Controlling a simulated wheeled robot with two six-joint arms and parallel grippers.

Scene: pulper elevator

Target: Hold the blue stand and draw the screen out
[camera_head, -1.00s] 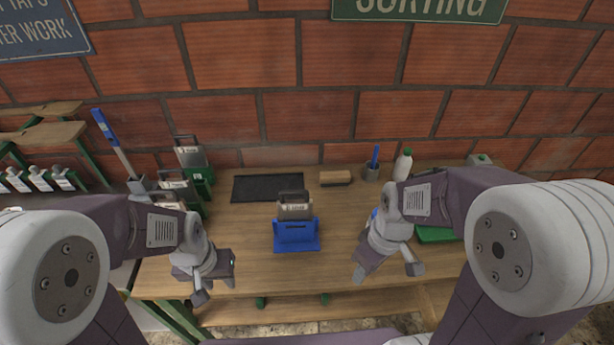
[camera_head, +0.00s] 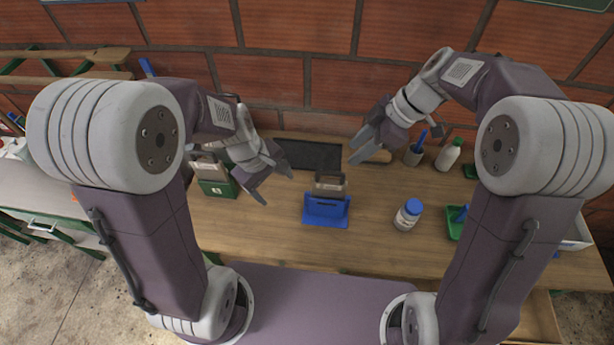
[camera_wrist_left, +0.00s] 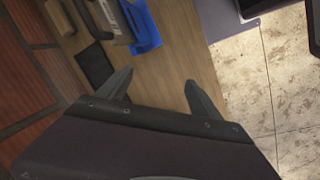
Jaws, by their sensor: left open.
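The blue stand (camera_head: 326,212) stands upright near the middle of the wooden table, with a grey-brown screen (camera_head: 329,186) set upright in it. My left gripper (camera_head: 276,187) is open and empty, left of the stand and apart from it. In the left wrist view the blue stand (camera_wrist_left: 147,28) and the screen (camera_wrist_left: 115,20) show at the top, beyond the open fingers (camera_wrist_left: 159,80). My right gripper (camera_head: 356,147) is in the air above and behind the screen; its two fingers look parted with nothing between them.
A dark mat (camera_head: 308,155) lies behind the stand. A brown block (camera_head: 378,157), a pen cup (camera_head: 413,156) and a white bottle (camera_head: 448,156) stand at the back right. A blue-lidded jar (camera_head: 408,216) stands right. A green stand (camera_head: 217,188) is at left. The table front is clear.

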